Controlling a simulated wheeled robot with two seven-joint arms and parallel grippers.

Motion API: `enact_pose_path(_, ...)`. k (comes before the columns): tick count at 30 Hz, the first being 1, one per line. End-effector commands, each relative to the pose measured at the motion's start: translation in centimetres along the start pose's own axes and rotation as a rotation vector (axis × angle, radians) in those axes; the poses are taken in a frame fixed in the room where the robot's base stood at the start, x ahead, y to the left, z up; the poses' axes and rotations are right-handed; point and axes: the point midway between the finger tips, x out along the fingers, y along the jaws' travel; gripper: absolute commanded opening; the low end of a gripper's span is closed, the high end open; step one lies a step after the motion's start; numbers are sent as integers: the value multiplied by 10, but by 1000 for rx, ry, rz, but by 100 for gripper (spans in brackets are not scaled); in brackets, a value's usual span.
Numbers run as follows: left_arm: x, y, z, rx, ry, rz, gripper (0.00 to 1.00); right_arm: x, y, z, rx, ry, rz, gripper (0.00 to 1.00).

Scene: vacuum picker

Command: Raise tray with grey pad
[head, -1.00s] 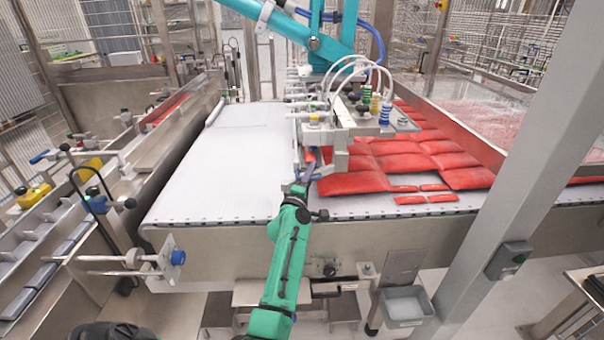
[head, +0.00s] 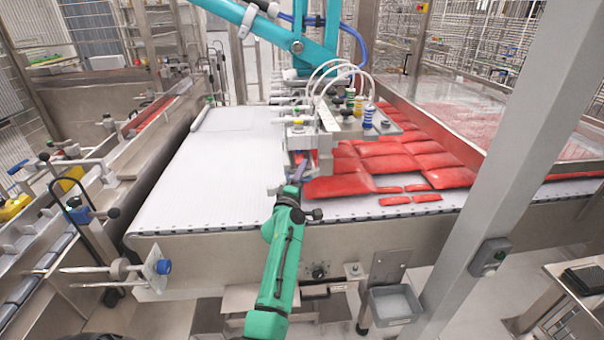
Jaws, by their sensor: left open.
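A small grey tray (head: 396,306) with a paler grey inside is mounted low at the front of the conveyor, below its edge. I cannot tell whether this is the tray with the grey pad. My left gripper (head: 298,174) is at the end of the green arm, over the front part of the white belt. It is close to the vacuum picker head (head: 345,128) and left of the red packs (head: 340,187). It is open, but its fingers are small and partly hidden. My right gripper is not in view.
The white conveyor belt (head: 205,170) is clear on its left half. A teal picker arm (head: 300,45) with hoses hangs over the belt. A grey post (head: 500,150) stands at the right. A rod with a blue knob (head: 163,267) sticks out at the front left.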

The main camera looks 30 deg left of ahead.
Motion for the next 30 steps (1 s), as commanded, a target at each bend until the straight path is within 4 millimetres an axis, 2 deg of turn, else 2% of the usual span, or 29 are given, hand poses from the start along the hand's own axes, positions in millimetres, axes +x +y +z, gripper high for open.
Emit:
enact_pose_path(8,-1,-2,0,-1,-1,-5,47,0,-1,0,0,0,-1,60)
enact_pose_path(13,-15,-2,0,0,-1,-7,47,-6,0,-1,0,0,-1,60)
enact_pose_path(20,-61,-1,0,1,-1,-8,47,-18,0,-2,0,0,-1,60)
enact_pose_path(27,-120,-2,0,0,-2,-6,47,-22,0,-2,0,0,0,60)
enact_pose_path(30,-137,-2,1,1,-2,-5,47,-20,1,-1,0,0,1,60)
